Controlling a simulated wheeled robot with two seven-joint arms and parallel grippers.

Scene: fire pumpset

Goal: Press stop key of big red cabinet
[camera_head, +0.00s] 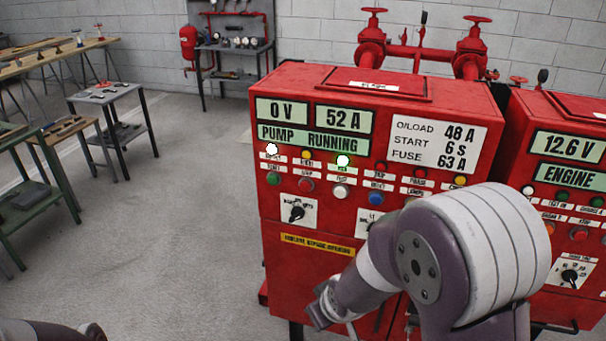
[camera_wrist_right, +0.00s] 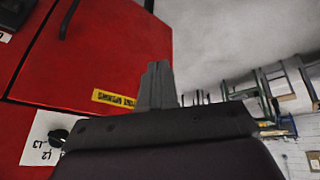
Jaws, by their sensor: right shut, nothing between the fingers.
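The big red cabinet (camera_head: 310,216) stands at the centre of the head view, with displays reading 0 V, 52 A and PUMP RUNNING. Below them is a row of lamps, two lit white and green. Under these is a row of keys: green (camera_head: 274,178), red (camera_head: 305,184), white (camera_head: 340,191) and blue (camera_head: 374,198). Their small labels are hard to read. My right gripper (camera_head: 323,311) is low before the cabinet's front, below the keys and the yellow label (camera_head: 318,244). Its shut, empty fingers show in the right wrist view (camera_wrist_right: 157,85). My left gripper is out of view.
A second red cabinet (camera_head: 565,115) stands close on the right, showing 12.6 V and ENGINE. Red valves and pipes (camera_head: 420,45) rise behind. Rotary knobs (camera_head: 296,212) stick out below the keys. Workbenches (camera_head: 112,95) stand at the left. Grey floor (camera_head: 190,220) between is clear.

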